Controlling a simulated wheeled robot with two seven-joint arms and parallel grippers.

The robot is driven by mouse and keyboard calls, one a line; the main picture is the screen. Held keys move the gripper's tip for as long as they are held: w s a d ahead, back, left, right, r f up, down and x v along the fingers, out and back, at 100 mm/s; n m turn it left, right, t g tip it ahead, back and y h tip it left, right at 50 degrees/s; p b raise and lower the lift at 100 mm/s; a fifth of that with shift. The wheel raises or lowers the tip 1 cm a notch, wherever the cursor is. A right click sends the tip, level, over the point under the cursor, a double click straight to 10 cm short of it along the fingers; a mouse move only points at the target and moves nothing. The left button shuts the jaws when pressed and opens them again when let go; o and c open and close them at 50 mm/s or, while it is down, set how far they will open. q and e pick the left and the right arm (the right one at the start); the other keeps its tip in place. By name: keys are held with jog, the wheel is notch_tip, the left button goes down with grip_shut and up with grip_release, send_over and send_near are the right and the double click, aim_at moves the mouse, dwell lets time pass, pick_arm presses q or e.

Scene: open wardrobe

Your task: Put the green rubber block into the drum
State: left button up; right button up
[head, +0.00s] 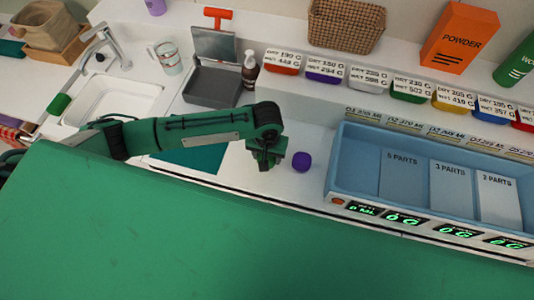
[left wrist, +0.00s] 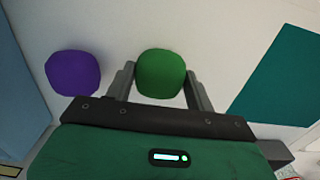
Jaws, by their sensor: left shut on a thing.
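My left gripper (head: 265,160) is over the white counter, left of the blue tray. In the left wrist view the green rubber block (left wrist: 161,72) sits between its two fingers, and the gripper is shut on it. In the head view the block is hard to tell apart from the green gripper. A purple block (head: 301,161) lies on the counter just right of the gripper, and it also shows in the left wrist view (left wrist: 72,73). I cannot make out a drum with certainty. My right gripper is not in view.
The blue tray (head: 345,160) with labelled compartments and displays stands at the right. Labelled coloured bins (head: 324,75) line the ledge behind. A grey open-lidded box (head: 212,87), a bottle (head: 250,70), a cup (head: 167,58) and a sink (head: 100,98) are at the left. A teal mat (head: 195,160) lies under my arm.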

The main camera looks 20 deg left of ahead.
pick_arm(q)
jog(key=o, duration=0.7)
jog(key=shift+f, duration=0.1)
jog(key=o, duration=0.4)
jog(key=shift+c, duration=0.2)
